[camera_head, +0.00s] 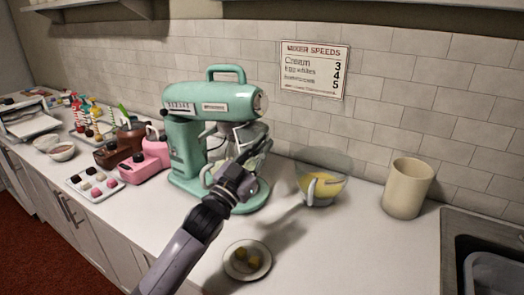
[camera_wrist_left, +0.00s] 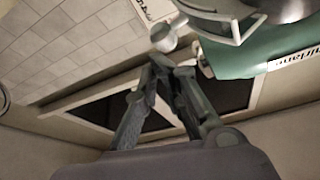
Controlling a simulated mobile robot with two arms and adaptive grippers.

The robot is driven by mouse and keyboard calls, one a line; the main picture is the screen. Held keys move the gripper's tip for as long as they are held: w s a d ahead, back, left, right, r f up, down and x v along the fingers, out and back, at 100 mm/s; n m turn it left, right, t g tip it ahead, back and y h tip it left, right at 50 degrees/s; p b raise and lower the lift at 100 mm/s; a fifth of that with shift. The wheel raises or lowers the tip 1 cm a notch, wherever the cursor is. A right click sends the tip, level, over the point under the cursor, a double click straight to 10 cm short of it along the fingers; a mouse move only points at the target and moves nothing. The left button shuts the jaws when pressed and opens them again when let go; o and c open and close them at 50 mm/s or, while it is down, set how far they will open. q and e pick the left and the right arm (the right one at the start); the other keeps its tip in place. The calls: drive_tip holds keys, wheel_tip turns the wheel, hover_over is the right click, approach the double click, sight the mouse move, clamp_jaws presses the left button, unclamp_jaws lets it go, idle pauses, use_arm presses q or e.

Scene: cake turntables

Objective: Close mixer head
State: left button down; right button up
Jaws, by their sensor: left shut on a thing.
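The mint-green stand mixer (camera_head: 212,100) stands on the counter, with its head over a metal bowl and its carry handle on top. The head looks about level. My left gripper (camera_head: 258,152) is in front of the mixer, just below the head's front end, and covers part of the bowl area. In the left wrist view its fingers (camera_wrist_left: 160,62) converge at a small round metal part (camera_wrist_left: 164,38) by the mixer (camera_wrist_left: 268,52). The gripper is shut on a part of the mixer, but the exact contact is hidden. My right gripper is not in view.
A glass bowl (camera_head: 335,185) of yellow mix stands right of the mixer, with a beige canister (camera_head: 408,188) beyond it. A small plate (camera_head: 239,273) lies in front. Pink containers (camera_head: 143,163) and a tray (camera_head: 82,193) of sweets are on the left. The sink is far right.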

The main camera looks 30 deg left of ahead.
use_arm(q)
drive_tip(key=b+v, duration=0.4)
drive_tip(key=v, duration=0.6)
drive_tip(key=a+r+n+y+b, duration=0.2)
drive_tip(key=a+n+b, duration=0.2)
drive_tip(key=a+b, duration=0.1)
drive_tip(key=a+r+p+x, duration=0.1)
drive_tip(key=p+x, duration=0.1)
drive_tip(key=x, duration=0.7)
drive_tip(key=f, duration=0.2)
drive_tip(key=d+f, duration=0.1)
drive_tip(key=f, duration=0.1)
drive_tip(key=shift+w+d+f, duration=0.1)
drive_tip(key=shift+d+f, duration=0.1)
